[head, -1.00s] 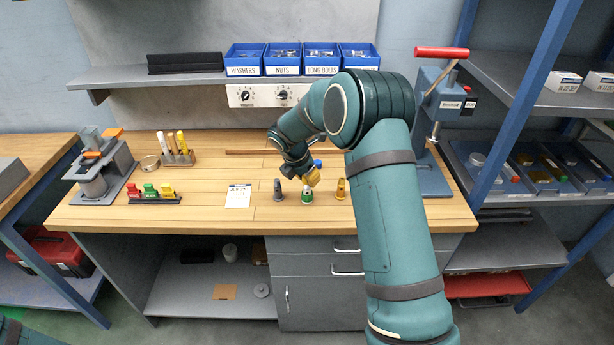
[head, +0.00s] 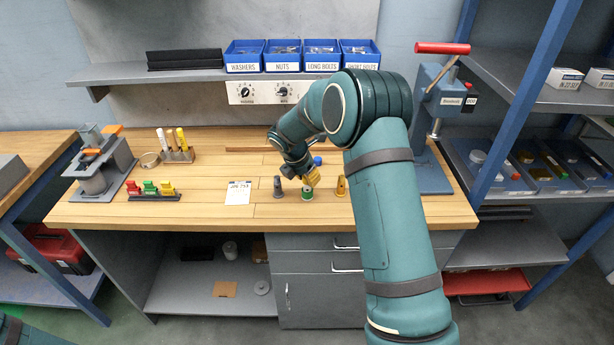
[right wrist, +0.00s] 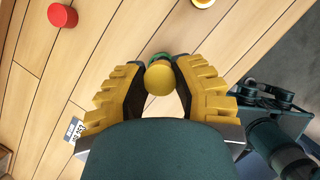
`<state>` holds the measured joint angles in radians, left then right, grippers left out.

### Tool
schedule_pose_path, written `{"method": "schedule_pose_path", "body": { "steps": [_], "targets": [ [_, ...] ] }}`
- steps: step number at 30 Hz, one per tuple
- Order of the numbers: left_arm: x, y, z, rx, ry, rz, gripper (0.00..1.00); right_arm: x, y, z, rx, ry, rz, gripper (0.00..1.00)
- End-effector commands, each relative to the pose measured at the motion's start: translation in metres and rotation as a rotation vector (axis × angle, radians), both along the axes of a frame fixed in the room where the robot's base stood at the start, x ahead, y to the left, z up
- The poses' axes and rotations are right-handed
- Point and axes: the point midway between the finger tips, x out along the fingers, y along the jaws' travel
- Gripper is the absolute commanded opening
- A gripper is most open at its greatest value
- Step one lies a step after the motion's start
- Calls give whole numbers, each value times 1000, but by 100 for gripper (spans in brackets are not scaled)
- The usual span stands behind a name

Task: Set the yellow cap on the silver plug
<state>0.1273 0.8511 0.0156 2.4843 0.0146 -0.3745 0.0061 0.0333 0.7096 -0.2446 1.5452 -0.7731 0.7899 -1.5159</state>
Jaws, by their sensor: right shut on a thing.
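My right gripper (head: 312,178) is low over the front middle of the bench. In the right wrist view its yellow ridged fingers (right wrist: 159,72) are closed on the round yellow cap (right wrist: 159,79). A green part (right wrist: 156,58) shows just behind the cap. In the head view a short green piece with a pale top (head: 307,193) stands right below the fingers. It may be the silver plug, but I cannot tell for sure. Whether the cap touches it is hidden. My left gripper is not in view.
A dark grey post (head: 278,188) and a gold post (head: 341,187) stand close on either side. A blue piece (head: 318,161) lies behind. The job card (head: 239,193) is to the left, the press (head: 431,170) to the right. The bench's front strip is clear.

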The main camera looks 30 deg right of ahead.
Motion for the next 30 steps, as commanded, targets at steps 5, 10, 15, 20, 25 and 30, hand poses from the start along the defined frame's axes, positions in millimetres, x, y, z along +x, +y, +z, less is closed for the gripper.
{"method": "schedule_pose_path", "body": {
  "steps": [5, 10, 15, 20, 25, 30],
  "targets": [
    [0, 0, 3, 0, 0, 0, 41, 0, 0, 0, 0, 0, 0, 13],
    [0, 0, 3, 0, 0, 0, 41, 0, 0, -1, 0, 0, 0, 13],
    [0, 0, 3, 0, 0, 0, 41, 0, 0, -1, 0, 0, 0, 38],
    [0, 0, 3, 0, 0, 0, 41, 0, 0, -1, 0, 0, 0, 58],
    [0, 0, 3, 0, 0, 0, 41, 0, 0, -1, 0, 0, 0, 78],
    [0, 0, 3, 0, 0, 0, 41, 0, 0, -1, 0, 0, 0, 92]
  ]
}}
